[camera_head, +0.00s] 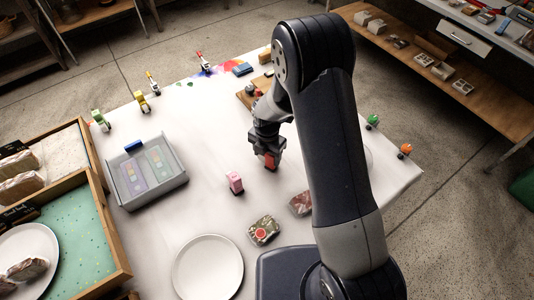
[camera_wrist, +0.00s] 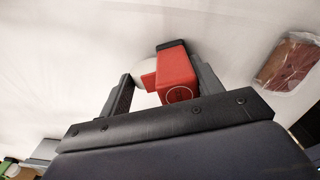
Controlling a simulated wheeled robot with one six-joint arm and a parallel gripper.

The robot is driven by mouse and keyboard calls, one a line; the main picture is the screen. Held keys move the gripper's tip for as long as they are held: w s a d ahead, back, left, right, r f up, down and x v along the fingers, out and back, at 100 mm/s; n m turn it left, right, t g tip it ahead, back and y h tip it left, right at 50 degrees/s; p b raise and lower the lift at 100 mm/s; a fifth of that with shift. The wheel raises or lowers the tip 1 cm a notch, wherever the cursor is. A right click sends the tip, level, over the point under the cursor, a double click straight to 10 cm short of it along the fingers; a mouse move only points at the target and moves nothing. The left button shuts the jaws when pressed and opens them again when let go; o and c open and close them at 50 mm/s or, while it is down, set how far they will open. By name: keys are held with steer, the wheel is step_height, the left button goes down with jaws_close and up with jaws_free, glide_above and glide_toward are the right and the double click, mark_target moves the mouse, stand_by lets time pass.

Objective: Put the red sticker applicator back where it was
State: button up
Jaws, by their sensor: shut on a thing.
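My gripper (camera_head: 268,152) is over the white table, shut on the red sticker applicator (camera_head: 271,161). In the wrist view my gripper (camera_wrist: 160,72) has the red applicator (camera_wrist: 175,75) between its two dark fingers. The applicator has a red body, a dark end and a whitish part beside it. I cannot tell whether it touches the table. A wrapped baked good (camera_head: 263,231) with a round red sticker lies in front of it. Another wrapped pack (camera_head: 301,203) lies to the right, partly hidden by my arm; a wrapped pack (camera_wrist: 290,62) also shows in the wrist view.
A grey tray (camera_head: 178,183) holds coloured sheets. An empty white plate (camera_head: 208,268) is at the front. Yellow (camera_head: 142,101) and green (camera_head: 100,119) items stand along the far left edge. A wooden board (camera_head: 246,97) lies behind.

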steer(key=shift+f, duration=0.2)
steer(key=o, duration=0.9)
steer(key=shift+r, duration=0.15)
step_height(320, 180, up, 12)
steer(key=shift+r+b, duration=0.1)
steer(key=shift+b, duration=0.65)
